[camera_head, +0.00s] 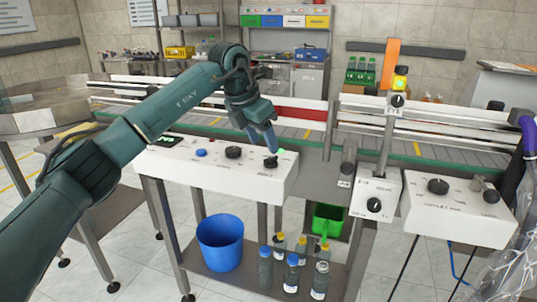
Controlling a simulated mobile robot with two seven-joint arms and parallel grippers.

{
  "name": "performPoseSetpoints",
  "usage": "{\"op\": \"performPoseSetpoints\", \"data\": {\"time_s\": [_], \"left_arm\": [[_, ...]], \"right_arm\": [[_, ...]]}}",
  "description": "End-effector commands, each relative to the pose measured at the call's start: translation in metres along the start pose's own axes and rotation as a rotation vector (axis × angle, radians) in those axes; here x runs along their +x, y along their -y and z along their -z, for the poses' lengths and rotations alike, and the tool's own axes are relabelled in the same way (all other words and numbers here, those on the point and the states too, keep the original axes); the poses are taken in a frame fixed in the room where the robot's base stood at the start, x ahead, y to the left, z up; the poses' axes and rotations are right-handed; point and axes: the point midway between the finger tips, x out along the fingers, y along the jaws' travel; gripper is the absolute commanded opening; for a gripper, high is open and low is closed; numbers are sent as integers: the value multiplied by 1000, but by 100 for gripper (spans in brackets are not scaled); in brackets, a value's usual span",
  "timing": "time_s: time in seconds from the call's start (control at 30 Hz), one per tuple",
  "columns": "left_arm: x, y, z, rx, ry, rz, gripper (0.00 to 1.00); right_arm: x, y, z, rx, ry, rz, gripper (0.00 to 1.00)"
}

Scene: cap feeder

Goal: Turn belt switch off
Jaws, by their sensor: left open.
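A white control panel (215,170) stands in front of the conveyor belt (440,152). It carries a blue button (201,153), a black knob (233,152) and, near its right end, a black switch knob (270,162) with a green lit lamp (281,153) beside it. The labels are too small to read, so I cannot tell for sure which control is the belt switch. My left gripper (271,145) points down just above the right-hand switch knob. It is open, and its fingertips look very close to the knob; contact is unclear. My right gripper is not in view.
A box with a black knob (374,206) and another white control box (455,210) stand to the right. A post with a yellow-topped lamp (400,78) rises behind. A blue bucket (220,243) and several bottles (291,273) are on the shelf below the panel.

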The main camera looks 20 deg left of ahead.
Motion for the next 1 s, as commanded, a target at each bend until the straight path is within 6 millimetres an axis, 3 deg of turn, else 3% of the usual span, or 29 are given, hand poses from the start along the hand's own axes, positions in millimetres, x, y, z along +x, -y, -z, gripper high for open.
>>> {"op": "performPoseSetpoints", "data": {"time_s": [0.1, 0.3, 0.7, 1.0], "left_arm": [[24, 1, 0, 1, -3, 2, 53], [47, 0, 0, 1, -1, 1, 53], [53, 0, 0, 2, 0, 0, 52], [53, 0, 0, 1, 0, 0, 28]], "right_arm": [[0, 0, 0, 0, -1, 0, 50], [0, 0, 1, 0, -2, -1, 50], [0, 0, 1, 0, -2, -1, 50], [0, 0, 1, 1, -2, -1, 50]]}}
